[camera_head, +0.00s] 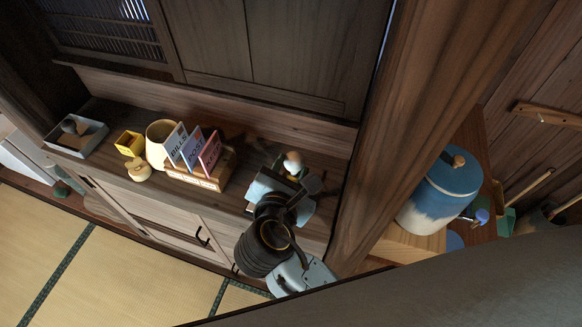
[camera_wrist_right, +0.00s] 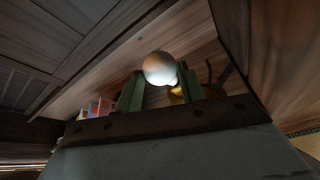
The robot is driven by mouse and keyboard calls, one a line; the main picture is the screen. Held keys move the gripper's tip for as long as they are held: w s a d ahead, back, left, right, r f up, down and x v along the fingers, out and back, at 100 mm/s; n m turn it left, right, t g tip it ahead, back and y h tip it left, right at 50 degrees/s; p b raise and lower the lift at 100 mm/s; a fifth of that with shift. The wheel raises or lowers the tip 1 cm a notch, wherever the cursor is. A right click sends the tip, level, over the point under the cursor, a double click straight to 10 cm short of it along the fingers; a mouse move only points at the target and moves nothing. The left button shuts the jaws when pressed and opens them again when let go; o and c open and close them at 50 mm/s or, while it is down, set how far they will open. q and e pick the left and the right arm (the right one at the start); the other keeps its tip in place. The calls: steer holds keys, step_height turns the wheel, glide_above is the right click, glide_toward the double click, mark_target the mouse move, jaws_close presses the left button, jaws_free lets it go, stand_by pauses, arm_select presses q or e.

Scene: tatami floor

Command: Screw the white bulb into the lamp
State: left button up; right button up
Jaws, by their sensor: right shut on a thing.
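The white bulb (camera_head: 293,161) is at the tip of my right gripper (camera_head: 288,174), over the right part of the wooden cabinet top. In the right wrist view the round bulb (camera_wrist_right: 159,68) sits between the two green fingers of my right gripper (camera_wrist_right: 160,90), which are shut on it. Its glass end shows; its base is hidden between the fingers. I cannot clearly make out the lamp; a dark angled shape (camera_wrist_right: 217,75) stands just beyond the fingers in the wrist view, but I cannot tell what it is. My left gripper is not in view.
A wooden letter rack (camera_head: 199,180) with several labelled cards, a cream pot (camera_head: 158,144), a yellow box (camera_head: 130,143) and a grey tray (camera_head: 76,137) stand left on the cabinet. A thick wooden post (camera_head: 410,130) rises close to the right. A blue-and-white jar (camera_head: 440,190) stands beyond it.

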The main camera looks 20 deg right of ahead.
steer(key=o, duration=0.8)
step_height(320, 180, up, 10)
